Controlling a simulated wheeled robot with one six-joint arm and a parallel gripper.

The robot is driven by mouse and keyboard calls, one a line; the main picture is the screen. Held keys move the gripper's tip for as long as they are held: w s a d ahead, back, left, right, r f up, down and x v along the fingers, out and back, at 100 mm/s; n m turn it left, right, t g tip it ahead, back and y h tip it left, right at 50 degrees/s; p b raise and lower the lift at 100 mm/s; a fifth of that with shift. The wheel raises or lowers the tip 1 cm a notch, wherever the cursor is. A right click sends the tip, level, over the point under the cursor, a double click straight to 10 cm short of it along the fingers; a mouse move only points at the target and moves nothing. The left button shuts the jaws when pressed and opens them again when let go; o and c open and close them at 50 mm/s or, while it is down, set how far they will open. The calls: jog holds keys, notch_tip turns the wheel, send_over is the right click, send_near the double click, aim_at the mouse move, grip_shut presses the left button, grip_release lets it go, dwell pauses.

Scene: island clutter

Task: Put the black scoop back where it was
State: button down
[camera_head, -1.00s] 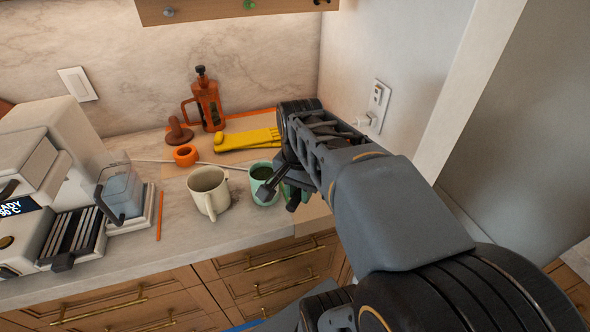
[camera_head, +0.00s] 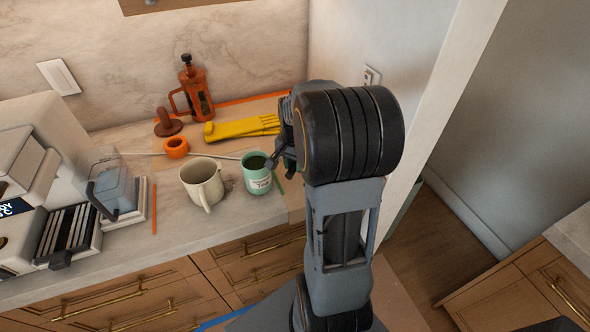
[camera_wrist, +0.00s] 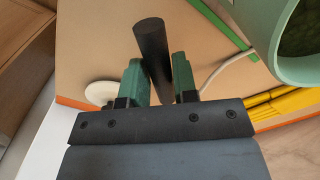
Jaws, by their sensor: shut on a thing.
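The black scoop (camera_wrist: 151,45) shows in the wrist view as a dark rod standing between the green fingers of my gripper (camera_wrist: 158,82), which is shut on it. Its lower part is hidden behind the gripper body. The green canister (camera_head: 258,180) stands open on the counter, with dark leafy contents; its rim also shows at the top right of the wrist view (camera_wrist: 279,45). In the head view my gripper (camera_head: 275,160) is just right of the canister's rim, largely hidden by my arm, and the scoop is hard to make out.
A cream mug (camera_head: 203,187) stands left of the canister. Behind are an orange ring-shaped cup (camera_head: 176,147), yellow gloves (camera_head: 240,128) and an orange French press (camera_head: 200,92). A coffee machine (camera_head: 25,175) fills the left. A green stick (camera_head: 279,184) lies close by the canister.

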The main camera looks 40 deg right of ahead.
aim_at(295, 177)
jog(key=shift+w+d+f, duration=0.1)
jog(key=shift+f, duration=0.8)
jog(key=shift+w+d+f, duration=0.1)
jog(key=shift+f, duration=0.8)
jog(key=shift+f, duration=0.15)
jog(key=c, duration=0.9)
grip_release()
